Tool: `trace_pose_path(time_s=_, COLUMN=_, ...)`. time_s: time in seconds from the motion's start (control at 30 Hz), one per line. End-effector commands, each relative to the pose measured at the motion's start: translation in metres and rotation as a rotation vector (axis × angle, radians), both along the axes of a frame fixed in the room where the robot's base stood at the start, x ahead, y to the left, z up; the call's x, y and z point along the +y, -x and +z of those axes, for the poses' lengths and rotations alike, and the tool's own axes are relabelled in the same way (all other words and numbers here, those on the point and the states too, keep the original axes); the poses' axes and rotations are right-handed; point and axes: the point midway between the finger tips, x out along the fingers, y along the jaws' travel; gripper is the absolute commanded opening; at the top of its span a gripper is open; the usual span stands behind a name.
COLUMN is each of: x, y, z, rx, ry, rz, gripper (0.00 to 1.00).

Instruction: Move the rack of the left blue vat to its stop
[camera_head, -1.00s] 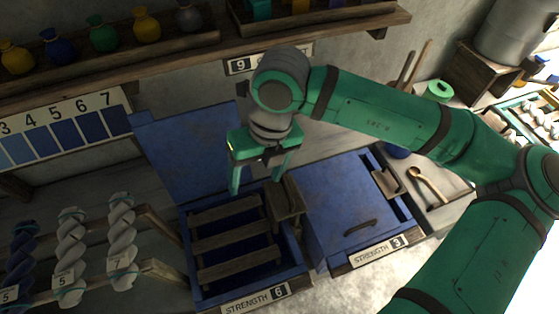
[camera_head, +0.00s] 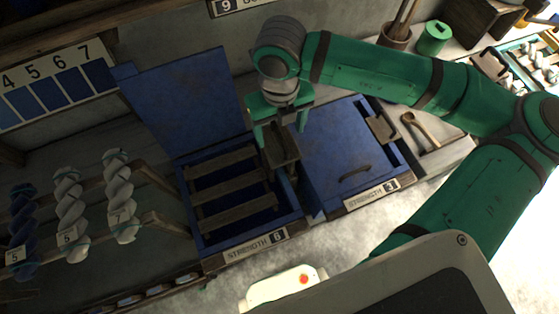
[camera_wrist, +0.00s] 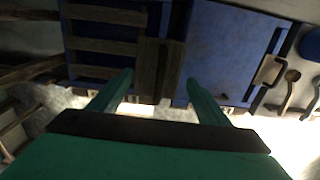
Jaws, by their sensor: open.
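The left blue vat (camera_head: 191,228) stands with its lid (camera_head: 186,105) raised, above a label reading STRENGTH 6. Its wooden rack (camera_head: 232,183) of slats lies across the dark opening. A wooden block (camera_head: 281,150) stands at the right side of the rack, and it also shows in the wrist view (camera_wrist: 158,68). My gripper (camera_head: 282,133) is open, its two fingers on either side of the block in the head view. In the wrist view the fingers (camera_wrist: 160,80) are spread with the block beyond and between them. I cannot tell whether they touch it.
The right blue vat (camera_head: 345,140), labelled STRENGTH 3, is closed and close beside the left one. Twisted skeins (camera_head: 70,215) hang on a wooden rail at the left. A wooden spoon (camera_head: 418,128) lies at the right. A shelf runs along the back.

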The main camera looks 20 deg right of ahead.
Motion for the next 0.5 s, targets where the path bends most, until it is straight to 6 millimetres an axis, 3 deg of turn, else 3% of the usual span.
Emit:
trace_pose_path(time_s=0.13, x=0.001, y=0.000, z=-0.016, rx=0.001, ry=-0.002, rz=0.002, gripper=0.70)
trace_pose_path(time_s=0.5, x=0.001, y=-0.001, z=-0.021, rx=-0.001, ry=-0.001, rz=0.001, gripper=0.70)
